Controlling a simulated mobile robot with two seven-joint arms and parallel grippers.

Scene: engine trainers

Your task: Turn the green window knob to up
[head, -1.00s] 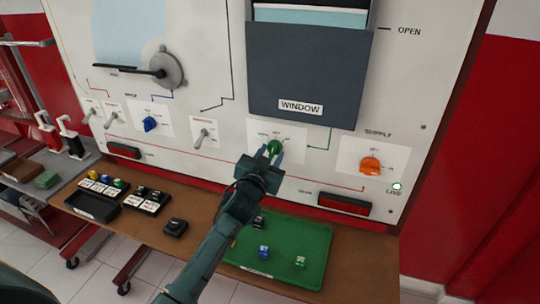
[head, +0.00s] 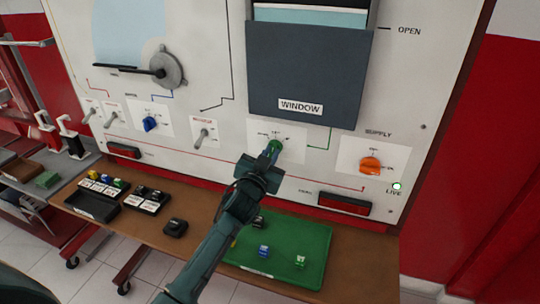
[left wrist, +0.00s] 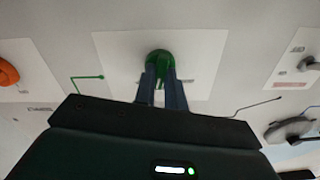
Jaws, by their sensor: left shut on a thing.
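The green window knob (head: 276,145) is on a white label plate on the upright panel, below the grey WINDOW box (head: 303,75). My left gripper (head: 270,152) is at the knob with its fingers shut on it, and the fingers hide part of the knob. In the left wrist view, the knob (left wrist: 160,58) shows between and just beyond the two fingertips (left wrist: 161,75). The small lettering around the knob is too blurred to read. My right gripper is not in view.
An orange supply knob (head: 370,165) is to the right and a blue knob (head: 150,124) to the left. A toggle switch (head: 203,133) is nearer on the left. A green tray (head: 315,240) with small blocks lies on the brown shelf below.

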